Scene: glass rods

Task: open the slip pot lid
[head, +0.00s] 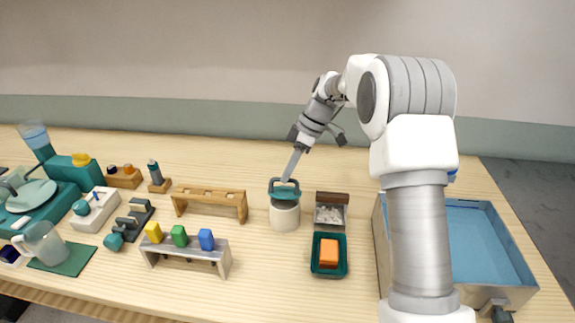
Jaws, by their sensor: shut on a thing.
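The slip pot (285,219) is a white, round jar standing upright on the wooden table, near the middle of the head view. Its teal lid (285,194) is at the pot's top and has a raised handle. I cannot tell whether the lid rests on the rim or is slightly lifted. My gripper (287,179) reaches down from above, slanting from the upper right, and is shut on the lid's handle. The fingertips partly cover the handle, and the pot's inside is hidden.
A wooden rack (210,202) stands left of the pot. A grey rack (186,256) with coloured blocks is in front of it. Right of the pot are a small box (331,197) and a teal tray (318,268) with an orange block. A blue-lined bin (487,236) is at far right.

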